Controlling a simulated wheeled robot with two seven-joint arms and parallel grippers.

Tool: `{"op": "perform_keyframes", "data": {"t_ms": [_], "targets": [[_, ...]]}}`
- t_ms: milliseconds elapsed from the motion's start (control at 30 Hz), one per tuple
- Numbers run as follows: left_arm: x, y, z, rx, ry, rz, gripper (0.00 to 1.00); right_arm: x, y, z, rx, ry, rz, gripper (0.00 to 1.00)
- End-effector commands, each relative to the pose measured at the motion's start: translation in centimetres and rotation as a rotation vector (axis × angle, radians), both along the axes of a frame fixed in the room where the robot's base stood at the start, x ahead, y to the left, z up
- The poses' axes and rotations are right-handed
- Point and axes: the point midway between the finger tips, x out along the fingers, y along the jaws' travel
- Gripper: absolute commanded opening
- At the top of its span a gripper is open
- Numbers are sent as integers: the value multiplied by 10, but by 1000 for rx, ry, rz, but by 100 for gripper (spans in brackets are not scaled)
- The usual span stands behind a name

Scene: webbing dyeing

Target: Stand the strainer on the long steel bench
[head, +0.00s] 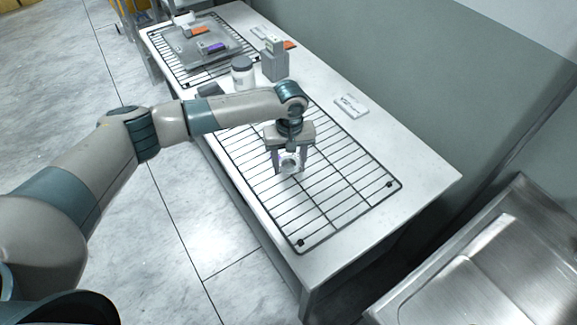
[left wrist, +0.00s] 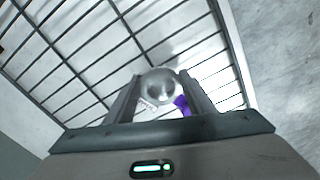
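My left gripper (head: 288,165) points down over the near wire rack on the long pale bench (head: 415,180). A small shiny silver round piece, which looks like the strainer (head: 289,159), is between its fingertips. In the left wrist view the strainer (left wrist: 160,84) shows as a silver dome with both fingers against its sides. A white label and a purple patch (left wrist: 182,104) show just beneath it. Whether the strainer touches the rack cannot be told. My right gripper is not in view.
The near wire rack (head: 345,185) is otherwise empty. A white jar (head: 243,72), a grey bottle-shaped block (head: 274,60) and a white card (head: 351,106) stand or lie behind it. A far rack holds a tray (head: 218,62) with small blocks. A steel sink (head: 490,260) is at lower right.

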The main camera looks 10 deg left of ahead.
Motion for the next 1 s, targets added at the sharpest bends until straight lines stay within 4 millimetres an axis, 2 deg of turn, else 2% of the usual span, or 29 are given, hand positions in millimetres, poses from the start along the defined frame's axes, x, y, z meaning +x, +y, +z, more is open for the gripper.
{"op": "perform_keyframes", "data": {"t_ms": [333, 567, 1000], "targets": [[0, 0, 7, -1, 0, 0, 23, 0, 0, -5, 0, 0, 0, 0], [1, -1, 36, -3, -4, -1, 23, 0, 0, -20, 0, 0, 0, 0], [-30, -76, 86, -2, -2, -4, 23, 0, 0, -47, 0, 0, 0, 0]]}}
